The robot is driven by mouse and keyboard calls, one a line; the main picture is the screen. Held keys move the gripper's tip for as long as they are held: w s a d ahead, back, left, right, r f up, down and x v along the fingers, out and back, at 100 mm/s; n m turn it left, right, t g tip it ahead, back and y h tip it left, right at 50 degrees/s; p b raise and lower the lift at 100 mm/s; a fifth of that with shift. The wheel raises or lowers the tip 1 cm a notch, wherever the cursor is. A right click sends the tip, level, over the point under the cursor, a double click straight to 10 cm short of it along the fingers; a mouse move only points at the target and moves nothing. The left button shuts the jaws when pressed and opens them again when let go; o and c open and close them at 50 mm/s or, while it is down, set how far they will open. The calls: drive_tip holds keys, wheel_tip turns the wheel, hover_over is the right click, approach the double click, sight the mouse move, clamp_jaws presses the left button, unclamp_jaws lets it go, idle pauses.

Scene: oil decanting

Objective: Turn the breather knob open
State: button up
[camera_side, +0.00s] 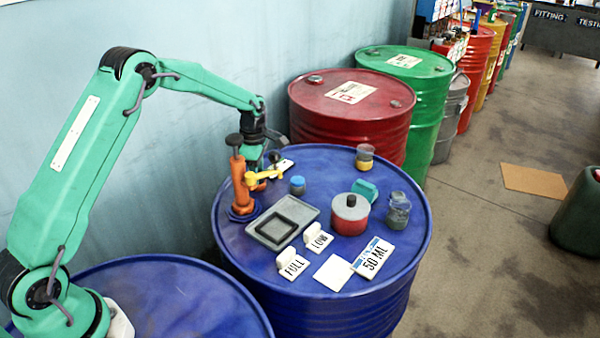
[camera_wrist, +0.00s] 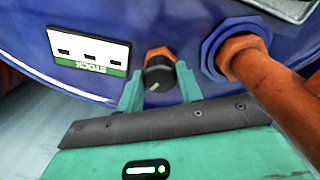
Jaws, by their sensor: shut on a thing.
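The breather knob (camera_wrist: 158,74) is a black cap with a pale mark, on an orange fitting at the rim of the blue drum (camera_side: 325,250). My gripper (camera_wrist: 160,82) has its two green fingers on either side of the knob and is shut on it. I cannot make out the breather knob clearly there.
The pump's orange pipe (camera_wrist: 262,75) rises close to the right of my fingers. A STOCK card (camera_wrist: 88,50) lies to the left.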

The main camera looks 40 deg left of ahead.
drive_tip(key=shift+m, duration=1.7)
drive_tip(key=o, duration=1)
drive_tip(key=shift+r, duration=0.1)
drive_tip(key=shift+r, duration=3.85)
